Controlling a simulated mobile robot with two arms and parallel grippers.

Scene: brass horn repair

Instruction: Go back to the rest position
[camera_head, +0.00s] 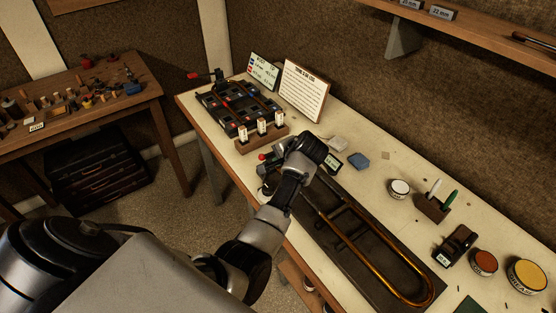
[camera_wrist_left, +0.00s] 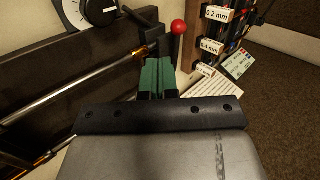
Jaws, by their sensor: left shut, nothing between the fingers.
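The fingers are hard to make out there. In the left wrist view, the green fingers of my left gripper (camera_wrist_left: 160,78) are together and empty. A lever with a red ball (camera_wrist_left: 178,27) stands just beyond and right of the fingertips; its ball also shows left of my wrist in the head view (camera_head: 262,157). My right gripper is not in view.
A dark tray (camera_head: 345,235) holds the slide. An instruction board (camera_head: 305,90) leans behind. Tins and a pen holder (camera_head: 432,207) stand along the right.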

